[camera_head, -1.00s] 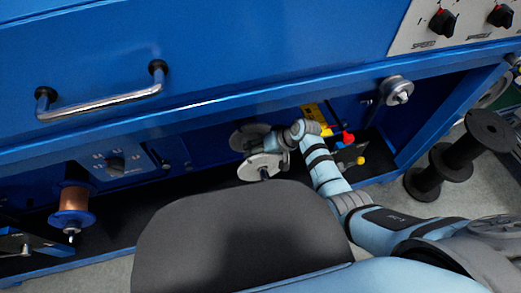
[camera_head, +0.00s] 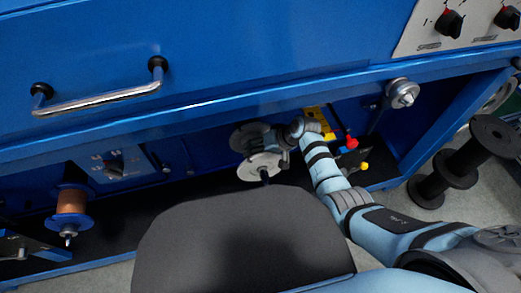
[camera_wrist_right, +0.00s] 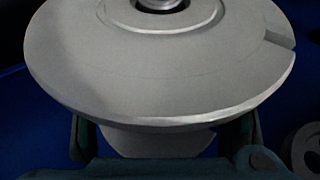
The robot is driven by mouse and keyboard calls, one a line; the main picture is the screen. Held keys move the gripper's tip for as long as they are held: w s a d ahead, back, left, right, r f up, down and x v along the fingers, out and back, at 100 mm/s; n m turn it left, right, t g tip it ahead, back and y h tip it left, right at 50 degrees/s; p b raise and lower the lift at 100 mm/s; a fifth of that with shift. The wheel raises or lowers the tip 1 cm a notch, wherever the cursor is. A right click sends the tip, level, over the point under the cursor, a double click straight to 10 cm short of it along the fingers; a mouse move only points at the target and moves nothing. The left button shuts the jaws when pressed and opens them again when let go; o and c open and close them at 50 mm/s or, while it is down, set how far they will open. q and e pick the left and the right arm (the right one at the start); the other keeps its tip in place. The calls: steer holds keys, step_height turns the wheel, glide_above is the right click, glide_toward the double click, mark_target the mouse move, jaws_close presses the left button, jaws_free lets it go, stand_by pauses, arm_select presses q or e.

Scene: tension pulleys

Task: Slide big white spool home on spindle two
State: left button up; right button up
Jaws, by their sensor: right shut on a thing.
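The big white spool (camera_head: 262,167) is in the recess under the blue machine's ledge, near the middle of the head view. A spindle tip (camera_head: 265,178) shows at its front flange. In the right wrist view the spool's near flange (camera_wrist_right: 150,80) fills the top, with a metal shaft end (camera_wrist_right: 160,4) in its central hole. My right gripper (camera_head: 277,143) is shut on the spool from the right, between its two flanges. Whether the spool sits fully against the back cannot be told. My left gripper is not in view.
A copper-wire spool (camera_head: 71,203) is on another spindle at the left. A metal pulley (camera_head: 401,93) is at the right. Red and yellow knobs (camera_head: 351,142) are just right of my wrist. Black spools (camera_head: 470,155) stand on the floor at the right.

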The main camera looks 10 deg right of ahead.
steer(key=shift+w+r, duration=0.15)
steer(key=o, duration=1.5)
steer(key=shift+o, duration=0.2)
steer(key=shift+o, duration=1.2)
